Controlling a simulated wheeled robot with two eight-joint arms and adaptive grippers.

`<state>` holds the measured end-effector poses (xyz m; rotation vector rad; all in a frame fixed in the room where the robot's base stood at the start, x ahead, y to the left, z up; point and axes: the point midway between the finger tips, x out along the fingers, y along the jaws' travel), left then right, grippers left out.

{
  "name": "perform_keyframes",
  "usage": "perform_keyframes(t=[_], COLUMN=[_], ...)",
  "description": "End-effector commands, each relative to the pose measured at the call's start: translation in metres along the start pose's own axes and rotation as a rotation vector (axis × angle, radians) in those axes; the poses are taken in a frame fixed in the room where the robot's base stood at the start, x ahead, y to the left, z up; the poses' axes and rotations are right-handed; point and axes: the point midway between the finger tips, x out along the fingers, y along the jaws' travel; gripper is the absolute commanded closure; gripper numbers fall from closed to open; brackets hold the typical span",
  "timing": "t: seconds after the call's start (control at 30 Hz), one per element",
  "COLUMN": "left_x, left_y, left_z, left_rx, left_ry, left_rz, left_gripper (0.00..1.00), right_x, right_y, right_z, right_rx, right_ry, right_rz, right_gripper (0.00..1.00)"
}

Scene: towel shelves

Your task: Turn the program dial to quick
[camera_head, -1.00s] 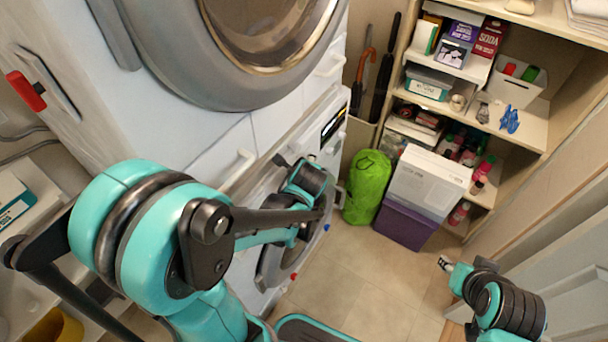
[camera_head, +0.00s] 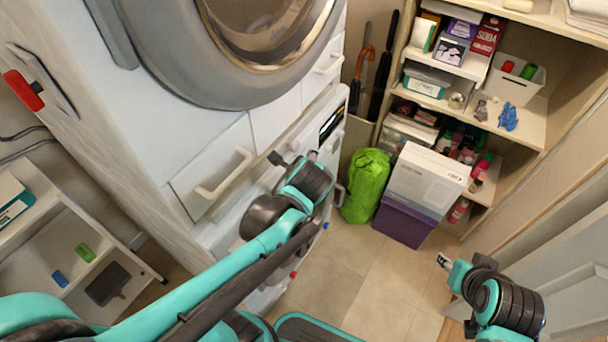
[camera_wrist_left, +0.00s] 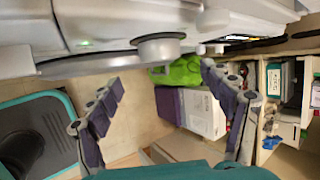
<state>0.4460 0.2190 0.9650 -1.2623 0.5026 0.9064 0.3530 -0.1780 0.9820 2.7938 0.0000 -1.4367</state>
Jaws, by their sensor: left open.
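A round grey dial (camera_wrist_left: 158,48) sticks out from the light machine front in the left wrist view. My left gripper (camera_wrist_left: 161,76) is open and empty, its two fingers spread below the dial in the picture. The fingers look apart from it. Any marking on the dial is too small to read. In the head view, my left wrist and gripper hide part of the lower machine (camera_head: 215,235), so I cannot make out the dial surely there. My right gripper (camera_head: 445,262) is at the lower right, away from the machine; its jaws are too small to judge.
A dark display (camera_head: 333,120) sits on the machine's panel. A pale drawer handle (camera_head: 223,177) juts out at left. A green bag (camera_head: 366,185), a purple box (camera_head: 402,222) and filled shelves (camera_head: 520,125) stand to the right. The floor (camera_head: 360,275) between the arms is clear.

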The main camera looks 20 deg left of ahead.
Motion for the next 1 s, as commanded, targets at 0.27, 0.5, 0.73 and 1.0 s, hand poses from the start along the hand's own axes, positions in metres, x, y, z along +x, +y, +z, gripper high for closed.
perform_keyframes(t=[0.27,0.5,0.73,1.0], left_x=[-0.026,-0.029,-0.029,-0.034], left_y=[0.000,0.000,0.000,0.007], left_z=[0.000,0.000,0.000,0.001], left_rx=[0.000,-0.001,-0.001,-0.139], left_ry=[0.000,0.000,0.000,0.025], left_rz=[0.000,0.000,0.000,0.012], left_gripper=[0.19,0.19,0.19,0.19], right_x=[0.000,0.000,0.000,0.000], right_y=[0.000,0.000,0.000,0.000], right_z=[0.000,0.000,0.000,0.000], right_rx=[0.000,0.000,0.000,0.000], right_ry=[0.000,0.000,0.000,0.000], right_rz=[0.000,0.000,0.000,0.000], right_gripper=[0.60,0.60,0.60,0.60])
